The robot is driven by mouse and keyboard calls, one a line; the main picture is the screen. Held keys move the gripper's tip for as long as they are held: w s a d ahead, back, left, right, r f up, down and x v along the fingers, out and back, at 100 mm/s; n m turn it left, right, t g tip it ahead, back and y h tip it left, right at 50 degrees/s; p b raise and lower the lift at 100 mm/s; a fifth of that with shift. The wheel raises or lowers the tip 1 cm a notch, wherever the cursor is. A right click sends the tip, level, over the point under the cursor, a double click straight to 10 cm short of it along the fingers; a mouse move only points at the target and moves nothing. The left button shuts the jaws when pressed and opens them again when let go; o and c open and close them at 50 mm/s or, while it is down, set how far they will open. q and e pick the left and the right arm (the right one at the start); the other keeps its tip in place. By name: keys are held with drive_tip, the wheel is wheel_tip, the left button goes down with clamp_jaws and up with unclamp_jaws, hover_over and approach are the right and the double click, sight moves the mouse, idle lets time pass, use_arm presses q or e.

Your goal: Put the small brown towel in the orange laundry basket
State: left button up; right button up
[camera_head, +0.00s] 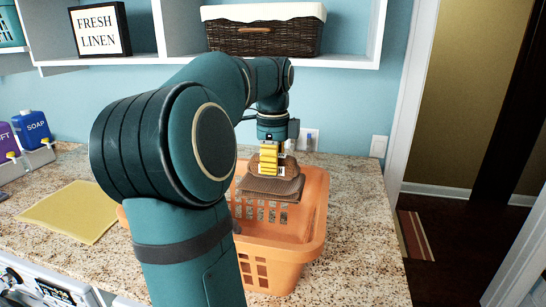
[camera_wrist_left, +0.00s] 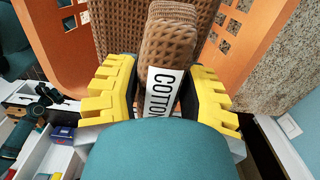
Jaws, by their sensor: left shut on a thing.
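The small brown towel (camera_head: 272,185) is folded, with a waffle texture, and hangs from my left gripper (camera_head: 269,165) over the orange laundry basket (camera_head: 272,271). In the left wrist view the towel (camera_wrist_left: 171,50) sits between the yellow fingers of my left gripper (camera_wrist_left: 160,92), with a white "COTTON" label (camera_wrist_left: 161,92) facing the camera. The basket's slotted orange wall (camera_wrist_left: 263,50) shows behind it. I cannot tell whether the towel touches the basket. My left arm hides the basket's left part in the head view. My right gripper is not in view.
The basket stands on a granite counter (camera_head: 355,237). A yellow folded cloth (camera_head: 68,212) lies to the left, near a blue soap bottle (camera_head: 36,127). A shelf (camera_head: 180,58) with a wicker basket (camera_head: 262,36) is above. The counter right of the basket is clear.

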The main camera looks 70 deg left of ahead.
use_arm(q)
wheel_tip(320, 180, down, 17)
drive_tip(key=b, duration=0.2)
idle(0.7)
drive_tip(key=o, duration=1.2)
